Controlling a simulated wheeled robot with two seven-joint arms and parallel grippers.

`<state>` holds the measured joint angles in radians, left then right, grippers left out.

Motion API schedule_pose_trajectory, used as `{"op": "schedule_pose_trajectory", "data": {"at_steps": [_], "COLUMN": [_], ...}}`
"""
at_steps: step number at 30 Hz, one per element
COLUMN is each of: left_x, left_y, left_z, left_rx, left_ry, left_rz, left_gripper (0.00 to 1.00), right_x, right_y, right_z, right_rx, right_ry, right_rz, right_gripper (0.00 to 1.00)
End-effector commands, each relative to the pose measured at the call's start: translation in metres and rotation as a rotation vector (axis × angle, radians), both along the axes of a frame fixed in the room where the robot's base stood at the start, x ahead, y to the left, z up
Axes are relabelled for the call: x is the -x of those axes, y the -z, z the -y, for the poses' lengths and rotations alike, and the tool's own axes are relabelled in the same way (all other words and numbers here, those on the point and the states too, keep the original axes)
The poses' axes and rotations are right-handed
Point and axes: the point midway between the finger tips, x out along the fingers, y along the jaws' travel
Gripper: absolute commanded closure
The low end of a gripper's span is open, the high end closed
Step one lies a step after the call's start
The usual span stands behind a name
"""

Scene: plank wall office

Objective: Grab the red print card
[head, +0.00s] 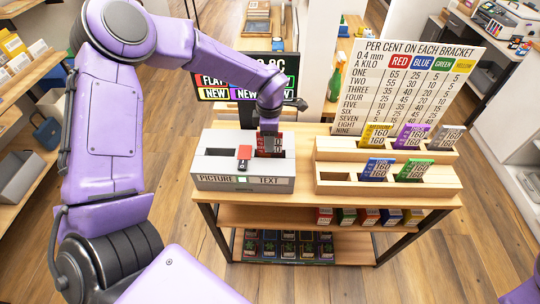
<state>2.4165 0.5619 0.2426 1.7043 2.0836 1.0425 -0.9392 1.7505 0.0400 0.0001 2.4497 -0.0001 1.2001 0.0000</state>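The red print card (276,144) stands in the right slot of a grey box (244,184) labelled PICTURE and TEXT, on the wooden table. My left gripper (268,130) comes down from above onto the card's top edge and covers part of it. The fingers are small and partly hidden, so I cannot tell whether they are shut on the card. The box's left slot is empty. My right gripper is not in view.
A wooden rack (390,188) to the right holds yellow, purple, grey, blue and green cards; its front left slot is empty. A percentage sign (408,80) stands behind it. A dark screen (286,86) and green bottle (336,80) are behind the box. A red-topped piece (244,154) is on the box.

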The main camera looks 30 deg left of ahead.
Motion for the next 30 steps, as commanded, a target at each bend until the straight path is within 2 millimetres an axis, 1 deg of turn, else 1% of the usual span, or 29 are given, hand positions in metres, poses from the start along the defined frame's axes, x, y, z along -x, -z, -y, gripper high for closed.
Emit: {"op": "schedule_pose_trajectory", "data": {"at_steps": [5, 6, 8, 9, 10, 20, 23, 30], "left_x": [0.0, -0.001, -0.001, -0.001, -0.001, -0.001, -0.002, -0.001], "left_y": [0.002, 0.002, 0.001, 0.001, 0.001, -0.001, -0.013, -0.07], "left_z": [0.001, 0.001, 0.001, 0.001, 0.001, 0.001, 0.001, 0.001], "left_rx": [0.0, 0.0, 0.0, 0.0, 0.0, 0.0, 0.002, 0.001], "left_ry": [0.001, 0.001, 0.001, 0.001, 0.002, 0.002, 0.002, 0.001], "left_rz": [0.001, 0.001, 0.001, 0.001, 0.001, 0.001, 0.005, 0.004], "left_gripper": [0.62, 0.65, 0.84, 0.97, 1.0, 1.0, 1.0, 1.0], "right_x": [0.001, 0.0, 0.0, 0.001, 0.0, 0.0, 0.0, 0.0], "right_y": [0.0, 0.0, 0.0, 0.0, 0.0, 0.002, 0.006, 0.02], "right_z": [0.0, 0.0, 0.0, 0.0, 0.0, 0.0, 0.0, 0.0], "right_rx": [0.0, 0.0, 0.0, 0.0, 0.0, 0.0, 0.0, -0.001], "right_ry": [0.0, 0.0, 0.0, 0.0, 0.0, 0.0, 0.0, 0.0], "right_rz": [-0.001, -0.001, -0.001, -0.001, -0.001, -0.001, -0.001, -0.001], "right_gripper": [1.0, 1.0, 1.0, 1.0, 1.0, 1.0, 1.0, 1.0]}}
